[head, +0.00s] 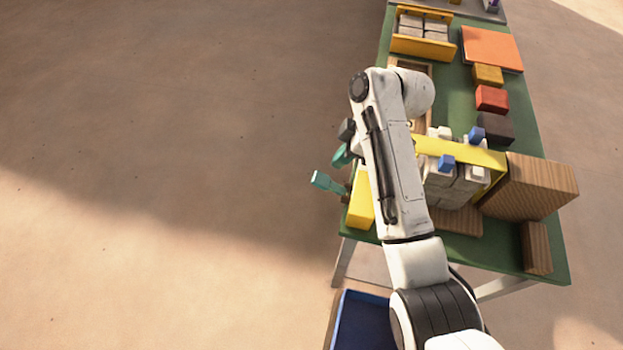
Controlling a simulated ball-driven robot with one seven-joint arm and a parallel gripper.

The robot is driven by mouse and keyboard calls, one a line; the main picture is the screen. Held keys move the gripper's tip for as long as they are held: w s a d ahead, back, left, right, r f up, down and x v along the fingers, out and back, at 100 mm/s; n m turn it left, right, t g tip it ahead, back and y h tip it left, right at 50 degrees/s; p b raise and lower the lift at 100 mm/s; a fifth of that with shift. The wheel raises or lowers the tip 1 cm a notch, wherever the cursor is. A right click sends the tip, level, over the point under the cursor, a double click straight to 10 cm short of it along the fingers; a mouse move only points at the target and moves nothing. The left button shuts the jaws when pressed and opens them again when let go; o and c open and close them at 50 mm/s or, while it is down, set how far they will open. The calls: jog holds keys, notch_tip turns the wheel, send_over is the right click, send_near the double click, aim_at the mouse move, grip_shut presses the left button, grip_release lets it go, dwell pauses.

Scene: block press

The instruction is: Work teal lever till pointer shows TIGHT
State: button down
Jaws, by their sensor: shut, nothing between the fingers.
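A teal lever (328,182) sticks out past the left edge of the green table, beside the yellow end of the press. A second, darker teal piece (342,155) shows just above it, partly behind my arm; I cannot tell if it belongs to the same lever. The press has a yellow frame (465,153) around grey blocks (447,192). My arm covers the middle of the press. No pointer or TIGHT mark can be made out.
The green table (455,85) bears a yellow-ended holder of grey blocks (421,49), an orange slab (491,48), small yellow, red and dark blocks, and wooden blocks (528,187) at right. A blue bin (361,322) stands below. The floor at left is clear.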

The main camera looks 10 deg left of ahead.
aim_at(330, 183)
jog(key=shift+d+n, duration=0.25)
jog(key=shift+n, duration=0.05)
jog(key=shift+s, duration=0.1)
jog(key=b+x, duration=0.6)
jog(key=x, duration=0.1)
dwell(0.4)
jog(key=shift+f+b, duration=1.35)
jog(key=shift+f, duration=1)
jog(key=shift+d, duration=0.1)
